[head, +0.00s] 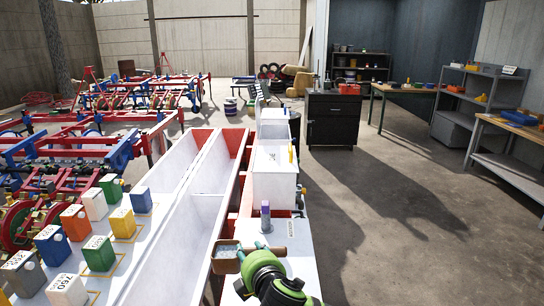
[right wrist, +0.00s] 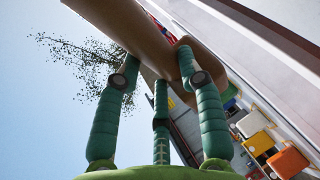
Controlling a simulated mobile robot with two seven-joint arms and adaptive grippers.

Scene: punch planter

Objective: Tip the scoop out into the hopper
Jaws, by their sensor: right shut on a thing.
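My right gripper (head: 250,252) is shut on a brown scoop (head: 226,265) at the bottom of the head view. Greyish material shows in the scoop's top there. The scoop appears at the right side wall of the long white hopper (head: 208,180); whether it is over the opening is unclear. In the right wrist view, the teal fingers (right wrist: 155,75) hold the brown scoop (right wrist: 130,28), which runs diagonally across the top. My left gripper is not in view.
A black cabinet (head: 333,120) is farther back. Open floor lies to the right.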

